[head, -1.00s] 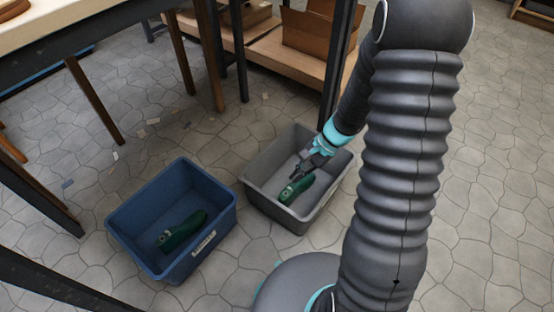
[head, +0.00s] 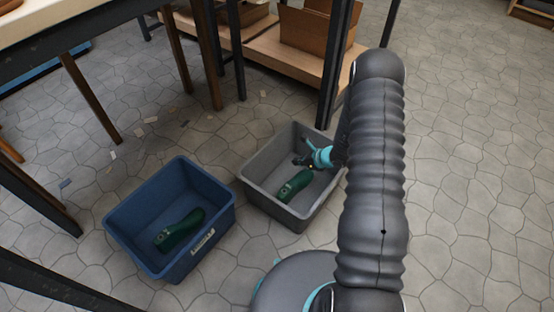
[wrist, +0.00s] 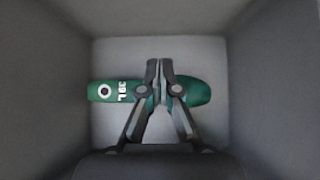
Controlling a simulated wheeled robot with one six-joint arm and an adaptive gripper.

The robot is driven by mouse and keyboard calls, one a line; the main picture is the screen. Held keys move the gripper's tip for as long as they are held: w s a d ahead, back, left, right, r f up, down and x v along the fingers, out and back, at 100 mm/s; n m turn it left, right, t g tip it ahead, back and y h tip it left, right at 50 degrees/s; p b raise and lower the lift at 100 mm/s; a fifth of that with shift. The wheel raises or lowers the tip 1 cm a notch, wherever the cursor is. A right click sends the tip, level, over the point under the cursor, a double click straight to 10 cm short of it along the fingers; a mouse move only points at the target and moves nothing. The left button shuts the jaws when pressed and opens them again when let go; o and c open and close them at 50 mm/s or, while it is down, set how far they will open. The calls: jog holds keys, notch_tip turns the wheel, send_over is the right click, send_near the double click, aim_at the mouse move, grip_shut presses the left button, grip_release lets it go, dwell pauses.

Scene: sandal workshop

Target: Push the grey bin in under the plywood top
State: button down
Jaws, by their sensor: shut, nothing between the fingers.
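The grey bin (head: 265,203) stands on the stone floor, right of the blue bin, with a green shoe last (head: 293,185) lying in it. My gripper (head: 298,161) is at the bin's opening, over its far right part. In the wrist view the shut, empty fingers (wrist: 159,66) point down into the bin, whose walls (wrist: 55,95) surround the view. The fingers hide the middle of the green last (wrist: 105,91) there; whether they touch anything is not clear. A pale top (head: 45,22), seemingly the plywood one, is at the upper left on a dark frame with brown legs.
The blue bin (head: 130,243) with another green last (head: 181,229) stands left of the grey bin. A dark post (head: 328,85) and a low wooden shelf (head: 283,60) with a cardboard box (head: 312,38) are behind. Floor between the bins and table legs is mostly clear.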

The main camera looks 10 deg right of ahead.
aim_at(271, 159)
jog(key=shift+w+a+r+x, duration=0.2)
jog(key=shift+r+x, duration=0.1)
jog(key=shift+x, duration=1.85)
jog(key=shift+w+a+r+x, duration=0.2)
jog(key=shift+w+r+x, duration=0.1)
jog(key=shift+x, duration=1.85)
jog(key=shift+w+a+r+x, duration=0.2)
jog(key=shift+r+x, duration=0.1)
jog(key=shift+x, duration=1.85)
jog(key=shift+r, duration=0.1)
